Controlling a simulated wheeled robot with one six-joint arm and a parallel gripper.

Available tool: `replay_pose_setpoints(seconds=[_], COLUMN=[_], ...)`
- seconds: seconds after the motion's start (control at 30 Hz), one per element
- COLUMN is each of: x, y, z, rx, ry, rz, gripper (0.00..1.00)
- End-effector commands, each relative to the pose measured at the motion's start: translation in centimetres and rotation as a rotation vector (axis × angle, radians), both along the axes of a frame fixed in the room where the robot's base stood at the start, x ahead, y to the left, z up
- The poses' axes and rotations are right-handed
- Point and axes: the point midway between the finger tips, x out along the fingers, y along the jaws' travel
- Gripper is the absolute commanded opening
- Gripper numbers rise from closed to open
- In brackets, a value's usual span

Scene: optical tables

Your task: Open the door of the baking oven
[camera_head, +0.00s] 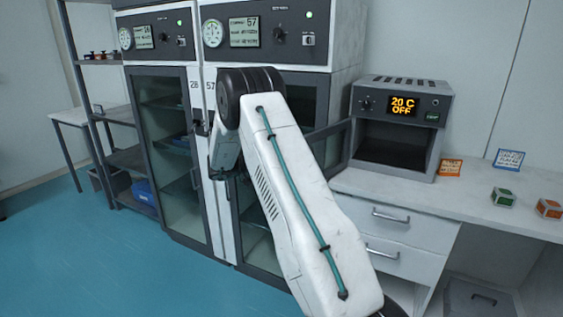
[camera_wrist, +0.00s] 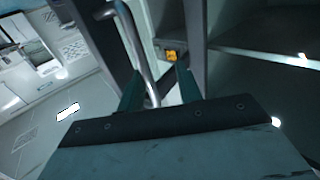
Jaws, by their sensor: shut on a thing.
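The baking oven (camera_head: 400,115) is a grey box on the right counter, its display reading 20 C OFF. Its dark cavity is exposed. Its grey-framed door (camera_head: 338,147) stands swung out to the left, partly hidden behind my arm. In the wrist view, a shiny metal bar handle (camera_wrist: 140,45) runs between the two dark green fingers of my gripper (camera_wrist: 158,75), which is shut on it.
Tall glass-door cabinets marked 28 (camera_head: 170,170) and 57 (camera_head: 257,245) stand left of the counter (camera_head: 465,208). Orange and green blocks and small signs lie right of the oven. Drawers (camera_head: 400,226) are below. Blue floor (camera_head: 110,255) is clear at left.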

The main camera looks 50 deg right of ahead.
Motion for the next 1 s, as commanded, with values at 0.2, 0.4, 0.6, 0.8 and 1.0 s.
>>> replay_pose_setpoints(seconds=[0.2,0.4,0.6,0.8,1.0], x=[0.1,1.6,3.6,4.5,4.6], y=[-0.1,1.9,4.7,6.1,6.2], z=[0.0,0.0,0.0,0.0,0.1], rx=[-0.001,-0.001,-0.001,-0.001,-0.001], ry=[-0.001,-0.001,-0.002,-0.001,-0.001], rz=[0.001,0.004,0.003,-0.001,-0.002], gripper=[0.27,0.27,0.27,0.27,0.27])
